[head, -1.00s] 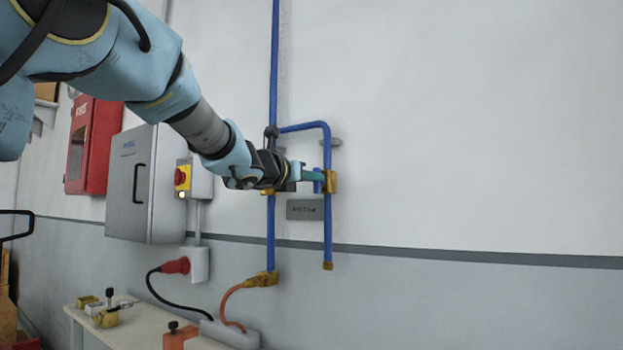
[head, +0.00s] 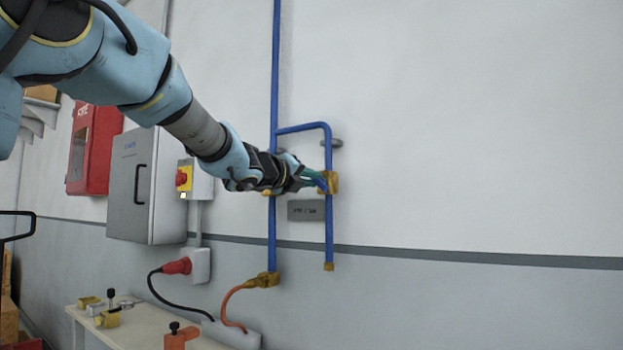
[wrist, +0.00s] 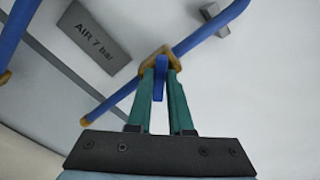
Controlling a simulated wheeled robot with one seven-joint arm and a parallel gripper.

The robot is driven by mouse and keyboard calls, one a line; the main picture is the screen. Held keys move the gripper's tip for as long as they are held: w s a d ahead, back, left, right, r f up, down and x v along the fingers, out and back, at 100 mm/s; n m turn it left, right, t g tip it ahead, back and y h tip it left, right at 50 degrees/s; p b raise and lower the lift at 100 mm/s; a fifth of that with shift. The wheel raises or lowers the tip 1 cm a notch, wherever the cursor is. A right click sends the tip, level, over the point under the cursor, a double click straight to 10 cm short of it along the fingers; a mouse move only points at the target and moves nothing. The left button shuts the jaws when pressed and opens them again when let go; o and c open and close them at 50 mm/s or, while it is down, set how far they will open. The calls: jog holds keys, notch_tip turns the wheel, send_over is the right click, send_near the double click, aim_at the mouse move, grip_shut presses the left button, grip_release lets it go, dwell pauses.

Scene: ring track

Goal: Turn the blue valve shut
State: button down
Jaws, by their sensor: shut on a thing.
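The blue valve has a brass body (head: 333,183) on the right-hand blue pipe on the wall. Its blue handle (wrist: 160,80) sits between the two teal fingers of my gripper (wrist: 161,77) in the wrist view. My gripper (head: 318,178) is shut on the handle, one finger on each side. In the wrist view the handle lies at a slant to the blue pipe. In the head view the fingers and wrist hide part of the handle.
A label plate (wrist: 90,33) reading "AIR 7 bar" is beside the valve. A second blue pipe (head: 272,235) runs close on the left. A grey cabinet (head: 130,185), a red box (head: 92,150) and a bench (head: 130,330) are further left. The wall at right is clear.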

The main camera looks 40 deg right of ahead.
jog(key=n+p, duration=0.1)
jog(key=n, duration=0.3)
jog(key=shift+w+n, duration=0.1)
jog(key=shift+n, duration=0.2)
jog(key=shift+f+n+p, duration=0.2)
jog(key=shift+n+p, duration=0.35)
jog(key=shift+n, duration=1.45)
jog(key=c, duration=0.8)
grip_release()
jog(key=shift+a, duration=0.1)
jog(key=b+v, duration=0.2)
jog(key=v, duration=0.8)
jog(key=shift+a, duration=0.3)
